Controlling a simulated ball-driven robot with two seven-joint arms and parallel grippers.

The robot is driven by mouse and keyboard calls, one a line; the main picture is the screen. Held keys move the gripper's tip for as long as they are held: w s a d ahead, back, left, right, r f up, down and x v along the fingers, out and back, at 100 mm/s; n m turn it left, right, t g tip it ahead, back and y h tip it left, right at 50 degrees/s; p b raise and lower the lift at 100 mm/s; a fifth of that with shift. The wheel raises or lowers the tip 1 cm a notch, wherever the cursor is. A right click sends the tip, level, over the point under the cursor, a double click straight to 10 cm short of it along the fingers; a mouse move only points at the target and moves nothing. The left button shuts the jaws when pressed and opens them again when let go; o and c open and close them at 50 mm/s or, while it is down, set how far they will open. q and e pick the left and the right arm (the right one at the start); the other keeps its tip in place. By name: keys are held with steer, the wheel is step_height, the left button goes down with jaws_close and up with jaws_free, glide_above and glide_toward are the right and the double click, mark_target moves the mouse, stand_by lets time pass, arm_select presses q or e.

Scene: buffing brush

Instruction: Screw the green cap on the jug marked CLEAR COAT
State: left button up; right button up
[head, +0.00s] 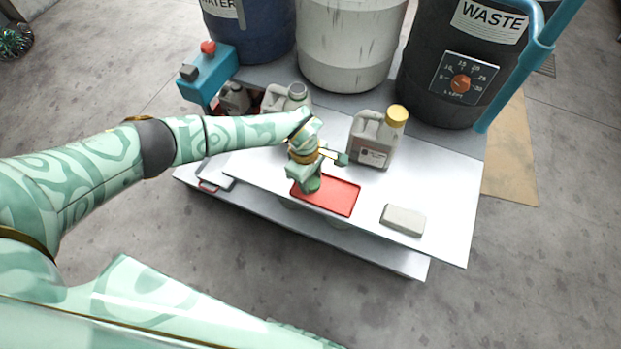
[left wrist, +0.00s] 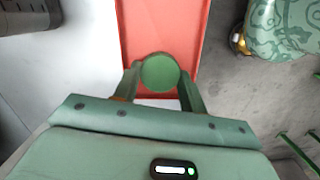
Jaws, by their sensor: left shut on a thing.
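My left gripper (head: 318,178) is over the left part of the red tray (head: 345,196) on the bench. It is shut on the green cap (left wrist: 160,72), which shows between the two fingers in the left wrist view, with the tray beneath it. In the head view the gripper largely hides the cap. A grey jug with an open, uncapped neck (head: 297,90) stands behind my left forearm, which hides its lower part and any label. Another grey jug (head: 374,150) has a yellow cap and a label too small to read. My right gripper is not in view.
A pale block (head: 403,219) lies right of the tray. A blue WATER drum (head: 255,32), a white drum (head: 350,45) and a black WASTE drum (head: 440,90) stand behind the bench. A teal box with a red knob (head: 212,70) is at the back left.

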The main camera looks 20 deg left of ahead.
mark_target(313, 182)
arm_select(q)
step_height(313, 182, up, 3)
steer(key=shift+r+p, duration=0.1)
steer(key=shift+p, duration=0.6)
steer(key=s+a+r+p, duration=0.2)
steer(key=s+r+p, duration=0.7)
steer(key=s, duration=0.5)
steer(key=shift+a+p, duration=0.2)
steer(key=shift+p, duration=0.1)
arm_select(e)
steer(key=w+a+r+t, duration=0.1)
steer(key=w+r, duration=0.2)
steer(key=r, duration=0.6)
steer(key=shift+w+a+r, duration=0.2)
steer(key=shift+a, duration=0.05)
arm_select(q)
steer(key=shift+w+r, duration=0.1)
